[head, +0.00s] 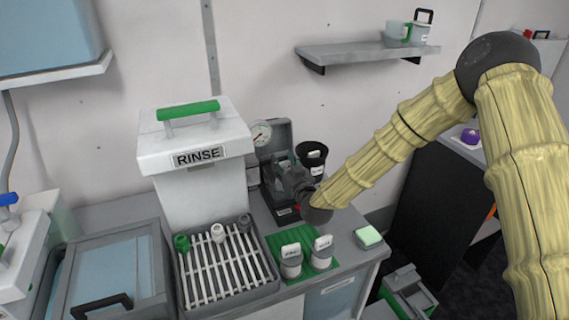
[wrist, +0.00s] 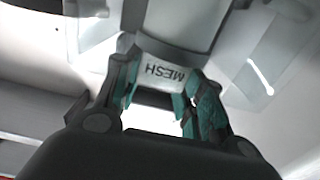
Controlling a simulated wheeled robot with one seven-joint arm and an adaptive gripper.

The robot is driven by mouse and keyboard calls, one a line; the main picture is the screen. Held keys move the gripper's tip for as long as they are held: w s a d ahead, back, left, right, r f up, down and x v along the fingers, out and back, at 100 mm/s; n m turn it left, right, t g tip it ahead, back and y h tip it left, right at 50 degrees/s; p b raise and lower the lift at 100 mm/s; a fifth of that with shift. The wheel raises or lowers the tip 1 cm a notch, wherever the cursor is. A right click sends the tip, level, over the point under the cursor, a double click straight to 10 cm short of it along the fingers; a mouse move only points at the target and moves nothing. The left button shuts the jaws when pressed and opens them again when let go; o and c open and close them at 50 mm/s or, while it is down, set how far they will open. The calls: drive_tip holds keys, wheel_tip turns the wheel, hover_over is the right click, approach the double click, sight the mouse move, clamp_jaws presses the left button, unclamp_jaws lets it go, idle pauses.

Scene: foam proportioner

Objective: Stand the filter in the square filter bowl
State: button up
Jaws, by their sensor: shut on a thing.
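In the head view my gripper (head: 297,186) is at the dark grey apparatus (head: 279,133) with the round gauge, behind the bench's front items. My arm and gripper partly hide that spot. I cannot make out the square filter bowl for sure, nor whether the filter touches it.
A black cup (head: 312,151) stands close beside my gripper. The white RINSE tank (head: 203,190) is to the left. In front are a slatted rack (head: 221,270), two labelled jars on a green mat (head: 284,243), and a pale green sponge (head: 368,237). A wall shelf (head: 357,53) is above.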

drive_tip(key=o, duration=1.2)
drive_tip(key=shift+r+p, duration=0.35)
drive_tip(key=shift+p, duration=0.05)
drive_tip(key=b+v, duration=0.3)
drive_tip(key=v, duration=0.9)
drive_tip(key=shift+f, duration=0.1)
